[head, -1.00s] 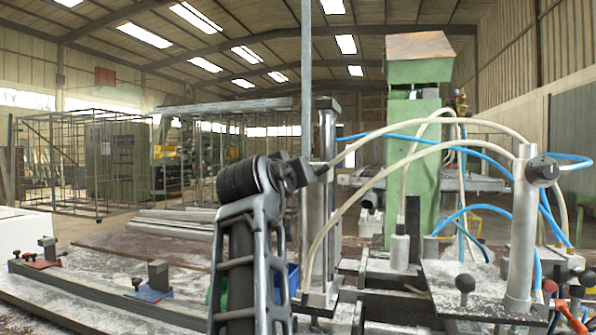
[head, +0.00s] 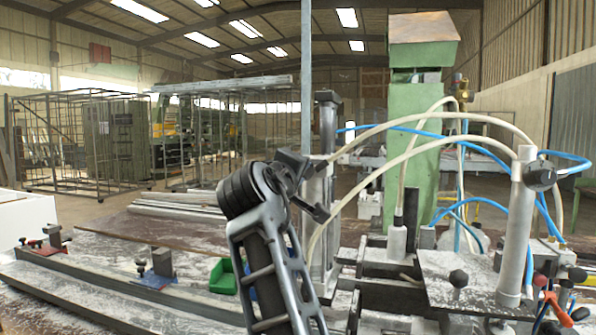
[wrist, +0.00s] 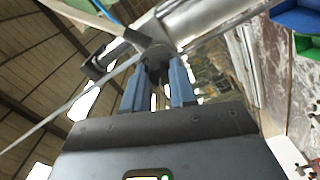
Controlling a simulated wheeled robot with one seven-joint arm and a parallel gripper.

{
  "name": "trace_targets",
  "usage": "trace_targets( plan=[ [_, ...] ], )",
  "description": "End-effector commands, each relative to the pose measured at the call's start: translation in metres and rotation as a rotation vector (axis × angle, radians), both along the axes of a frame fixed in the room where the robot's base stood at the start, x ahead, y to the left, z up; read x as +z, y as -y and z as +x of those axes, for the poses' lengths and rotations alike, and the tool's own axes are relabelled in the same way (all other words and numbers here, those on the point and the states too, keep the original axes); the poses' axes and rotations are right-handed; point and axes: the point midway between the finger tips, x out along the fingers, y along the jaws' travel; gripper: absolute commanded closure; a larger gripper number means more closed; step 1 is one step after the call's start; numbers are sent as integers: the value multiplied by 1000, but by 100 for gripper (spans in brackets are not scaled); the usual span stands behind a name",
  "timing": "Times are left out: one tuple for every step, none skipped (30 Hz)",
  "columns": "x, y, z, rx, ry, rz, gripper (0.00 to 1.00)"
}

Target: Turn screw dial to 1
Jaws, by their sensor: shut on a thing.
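In the wrist view my gripper (wrist: 156,80) has its two blue fingers shut on a small dark screw dial (wrist: 157,58). The dial sits at a silver metal post (wrist: 212,22), and the fingers partly cover it. No numbers or marks on the dial can be read. In the head view my gripper is at the left upright post (head: 325,110), where my own wrist hides the dial.
A second silver post (head: 516,225) with a dark knob (head: 540,175) stands at the right. Pale and blue hoses (head: 440,120) arch between the posts. A green bin (head: 223,277) lies left of my arm. Long metal profiles (head: 110,290) lie at the front left.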

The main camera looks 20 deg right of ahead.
Motion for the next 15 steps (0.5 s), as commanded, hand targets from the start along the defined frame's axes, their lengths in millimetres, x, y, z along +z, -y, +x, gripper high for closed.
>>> trace_targets(
  plan=[
    [0,-2,1,5,-10,-16,100],
    [0,-2,1,5,-16,-25,100],
    [0,-2,0,4,-23,-35,100],
    [0,-2,1,4,-28,-41,100],
    [0,-2,0,4,-33,-48,100],
    [0,-2,1,4,-38,-54,100],
    [0,-2,0,4,-40,-58,100],
    [0,-2,1,4,-42,-61,100],
    [0,-2,1,4,-45,-65,100],
    [0,-2,0,4,-46,-66,100],
    [0,-2,0,5,-48,-69,100],
    [0,-2,0,5,-49,-71,100],
    [0,-2,1,5,-50,-71,100],
    [0,-2,1,5,-50,-71,100],
    [0,-2,1,5,-50,-71,100]
  ],
)
